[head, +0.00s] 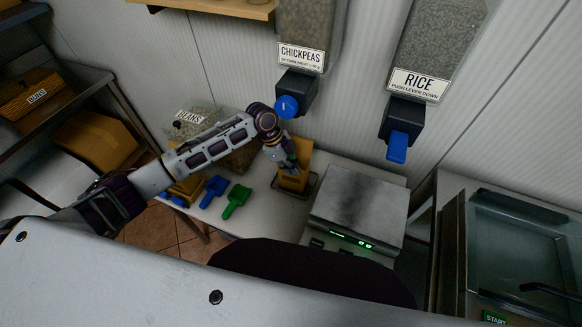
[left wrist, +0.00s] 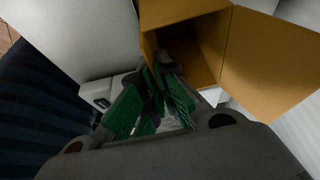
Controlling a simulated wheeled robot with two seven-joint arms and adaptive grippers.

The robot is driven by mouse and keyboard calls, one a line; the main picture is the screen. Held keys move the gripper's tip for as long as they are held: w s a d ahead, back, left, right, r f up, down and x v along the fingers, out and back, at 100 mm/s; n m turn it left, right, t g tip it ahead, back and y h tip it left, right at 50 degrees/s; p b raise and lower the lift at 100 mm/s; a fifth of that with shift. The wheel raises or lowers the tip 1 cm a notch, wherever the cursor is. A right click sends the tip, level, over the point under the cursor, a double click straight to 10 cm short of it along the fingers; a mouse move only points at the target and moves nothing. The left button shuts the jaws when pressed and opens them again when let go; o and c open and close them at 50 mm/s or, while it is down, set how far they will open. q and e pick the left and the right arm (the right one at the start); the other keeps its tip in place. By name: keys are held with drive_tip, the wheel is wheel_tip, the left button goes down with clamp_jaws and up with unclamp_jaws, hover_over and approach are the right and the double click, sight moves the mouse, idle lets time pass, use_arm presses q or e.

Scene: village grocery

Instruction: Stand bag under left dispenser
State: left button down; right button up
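The bag (head: 294,179) is an orange-brown open-topped paper bag. In the head view it stands upright, or nearly so, at the dark tray (head: 306,193) below the left dispenser (head: 298,90), labelled CHICKPEAS, with a blue knob. My left gripper (head: 291,163) is at the bag's upper left side and hides part of it. In the left wrist view the bag's open mouth (left wrist: 208,45) faces me and looks empty. The green-padded fingers of my left gripper (left wrist: 162,68) come together at its rim. Whether they pinch its wall is unclear. My right gripper is not visible.
A scale (head: 360,207) with a lit display stands right of the bag. Blue (head: 214,187) and green (head: 236,201) scoops lie left. The RICE dispenser (head: 403,115) hangs to the right. A BEANS bin (head: 200,125) sits behind my left arm.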

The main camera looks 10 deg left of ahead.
use_arm(q)
drive_tip(key=shift+f, duration=0.2)
idle(0.4)
drive_tip(key=c, duration=1.6)
unclamp_jaws()
drive_tip(key=shift+o, duration=0.2)
drive_tip(key=v, duration=1.2)
